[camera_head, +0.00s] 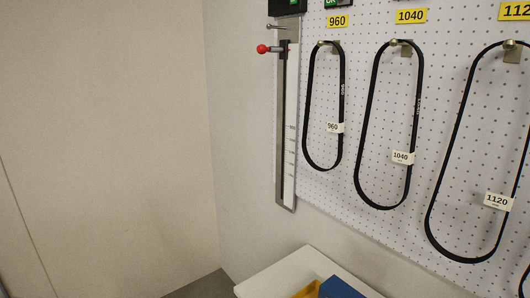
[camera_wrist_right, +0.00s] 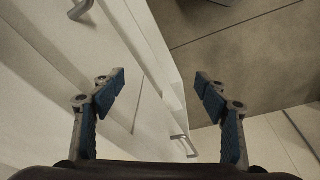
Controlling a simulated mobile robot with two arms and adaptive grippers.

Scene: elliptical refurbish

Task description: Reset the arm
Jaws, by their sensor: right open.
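My right gripper (camera_wrist_right: 160,90) shows in the right wrist view. Its two blue-padded fingers are wide apart, with nothing between them. Beyond the fingers are white drawer fronts and the floor. No arm of mine shows in the head view, and my left gripper is in neither view.
Black belts, 960 (camera_head: 310,110), 1040 (camera_head: 361,140) and 1120 (camera_head: 449,170), hang on a white pegboard (camera_head: 350,100). A metal gauge with a red knob (camera_head: 262,49) is left of them. A white table (camera_head: 275,277) holds yellow and blue bins (camera_head: 338,289). A drawer handle (camera_wrist_right: 185,146) shows below the right gripper.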

